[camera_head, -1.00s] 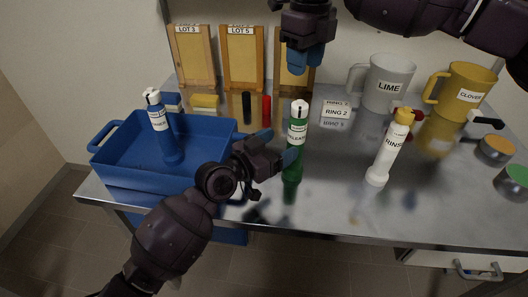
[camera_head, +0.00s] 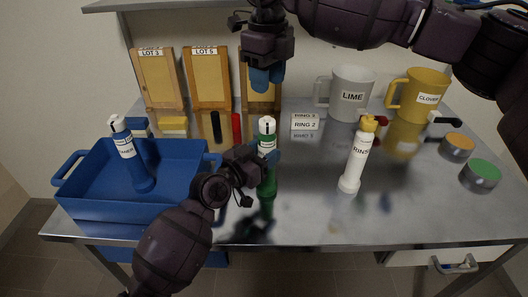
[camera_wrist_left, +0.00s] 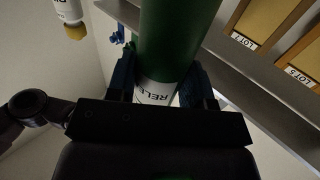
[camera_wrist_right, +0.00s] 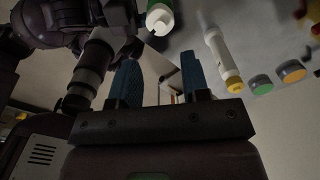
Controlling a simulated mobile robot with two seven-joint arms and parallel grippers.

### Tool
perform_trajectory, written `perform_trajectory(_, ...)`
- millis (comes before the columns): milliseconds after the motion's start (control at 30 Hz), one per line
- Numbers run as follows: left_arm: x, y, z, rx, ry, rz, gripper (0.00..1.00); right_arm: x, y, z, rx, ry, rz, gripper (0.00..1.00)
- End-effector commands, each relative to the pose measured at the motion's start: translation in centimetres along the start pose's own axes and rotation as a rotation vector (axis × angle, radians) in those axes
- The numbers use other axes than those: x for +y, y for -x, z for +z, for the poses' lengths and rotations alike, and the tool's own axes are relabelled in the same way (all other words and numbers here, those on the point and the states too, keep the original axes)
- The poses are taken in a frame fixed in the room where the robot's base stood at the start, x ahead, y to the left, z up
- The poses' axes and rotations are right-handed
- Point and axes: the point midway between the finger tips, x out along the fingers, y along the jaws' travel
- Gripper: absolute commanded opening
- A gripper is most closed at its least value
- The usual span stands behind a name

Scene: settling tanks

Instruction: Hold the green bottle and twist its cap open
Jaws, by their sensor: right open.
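The green bottle (camera_head: 266,178) stands upright at the front middle of the steel table, with a white cap (camera_head: 267,122) and a white label. My left gripper (camera_head: 268,163) is shut on its body below the cap. In the left wrist view the fingers flank the green bottle (camera_wrist_left: 170,40) on both sides, and its label starts with "RELE". My right gripper (camera_head: 266,78) is open and empty, above and behind the cap, pointing down. In the right wrist view the bottle's white cap (camera_wrist_right: 160,22) shows beyond the fingertips, apart from them.
A blue bin (camera_head: 95,208) holding a blue bottle (camera_head: 132,158) stands left. A white RINSE bottle (camera_head: 354,165) stands right of the green bottle. LIME (camera_head: 350,92) and CLOVER (camera_head: 415,96) mugs, orange and green discs (camera_head: 480,176), and boards (camera_head: 208,80) stand around.

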Motion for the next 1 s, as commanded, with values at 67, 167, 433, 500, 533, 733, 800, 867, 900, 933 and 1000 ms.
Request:
perform_trajectory(67, 0.0, 0.0, 0.0, 0.0, 0.0, 0.0, 0.35, 0.0, 0.0, 0.0, 0.0, 0.0, 0.0, 0.43)
perform_trajectory(167, 0.0, 0.0, 0.0, 0.0, 0.0, 0.0, 0.19, 0.0, 0.0, 0.0, 0.0, 0.0, 0.0, 0.43)
perform_trajectory(433, 0.0, 0.0, 0.0, 0.0, 0.0, 0.0, 0.13, 0.0, 0.0, 0.0, 0.0, 0.0, 0.0, 0.47)
perform_trajectory(500, 0.0, 0.0, 0.0, 0.0, 0.0, 0.0, 0.13, 0.0, 0.2, 0.1, -0.002, 0.001, -0.003, 0.58)
perform_trajectory(533, 0.0, 0.0, 0.0, -0.001, 0.0, 0.0, 0.13, 0.1, 0.4, 0.1, -0.005, 0.002, -0.007, 0.62)
perform_trajectory(733, 0.0, 0.0, 0.0, -0.001, 0.0, 0.0, 0.13, 0.1, 1.6, 0.3, -0.006, -0.123, -0.022, 0.66)
perform_trajectory(800, 0.0, 0.0, 0.0, -0.001, 0.0, 0.0, 0.13, 0.1, 1.9, 0.3, -0.005, -0.214, -0.022, 0.66)
perform_trajectory(867, 0.0, 0.0, 0.0, 0.0, 0.0, 0.0, 0.13, 0.1, 2.0, 0.3, -0.005, -0.302, -0.023, 0.66)
perform_trajectory(900, 0.0, 0.0, 0.0, 0.0, 0.0, 0.0, 0.13, 0.1, 2.1, 0.3, -0.004, -0.361, -0.022, 0.66)
perform_trajectory(933, 0.0, 0.0, 0.0, 0.0, 0.0, 0.0, 0.13, 0.1, 2.1, 0.3, -0.004, -0.404, -0.022, 0.66)
perform_trajectory(1000, 0.0, 0.0, 0.0, 0.0, 0.0, 0.0, 0.13, 0.1, 2.2, 0.3, -0.001, -0.506, -0.02, 0.66)
